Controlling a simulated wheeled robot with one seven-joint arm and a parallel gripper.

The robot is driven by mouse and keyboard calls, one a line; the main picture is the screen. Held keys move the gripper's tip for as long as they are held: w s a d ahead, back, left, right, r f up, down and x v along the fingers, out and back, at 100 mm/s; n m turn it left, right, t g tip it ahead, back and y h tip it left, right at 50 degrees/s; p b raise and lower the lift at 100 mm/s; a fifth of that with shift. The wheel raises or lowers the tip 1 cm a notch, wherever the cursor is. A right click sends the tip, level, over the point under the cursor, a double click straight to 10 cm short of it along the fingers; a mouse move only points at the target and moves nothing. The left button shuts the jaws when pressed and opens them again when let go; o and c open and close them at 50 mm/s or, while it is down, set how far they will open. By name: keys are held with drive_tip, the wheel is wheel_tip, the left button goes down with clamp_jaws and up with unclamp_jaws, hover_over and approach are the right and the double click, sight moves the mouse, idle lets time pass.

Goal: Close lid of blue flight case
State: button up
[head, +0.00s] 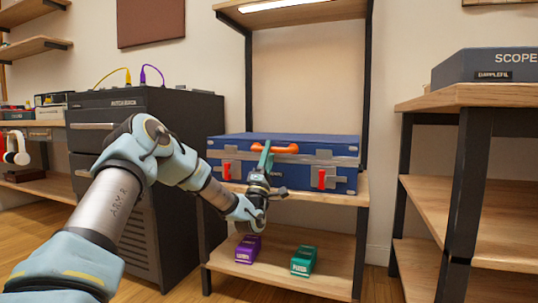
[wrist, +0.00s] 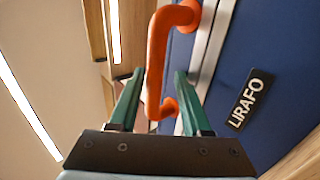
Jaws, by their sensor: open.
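The blue flight case (head: 285,172) lies on the upper board of the wooden shelf in the head view. Its lid (head: 310,137) is down over the body; I cannot tell whether a small gap remains. My gripper (head: 266,158) is at the case front, by the handle. In the wrist view its open green fingers (wrist: 158,76) stand on either side of the handle (wrist: 157,60), apart from each other. A "LIRAFO" label (wrist: 249,99) shows on the blue surface.
A purple pedal (head: 248,249) and a green pedal (head: 303,261) stand on the lower board. A dark cabinet (head: 150,110) is at the left. Another shelf (head: 470,100) bearing a dark "SCOPE" case (head: 490,68) is at the right. Shelf posts stand around the blue case.

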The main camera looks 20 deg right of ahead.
drive_tip(key=p+v, duration=0.3)
drive_tip(key=v, duration=0.8)
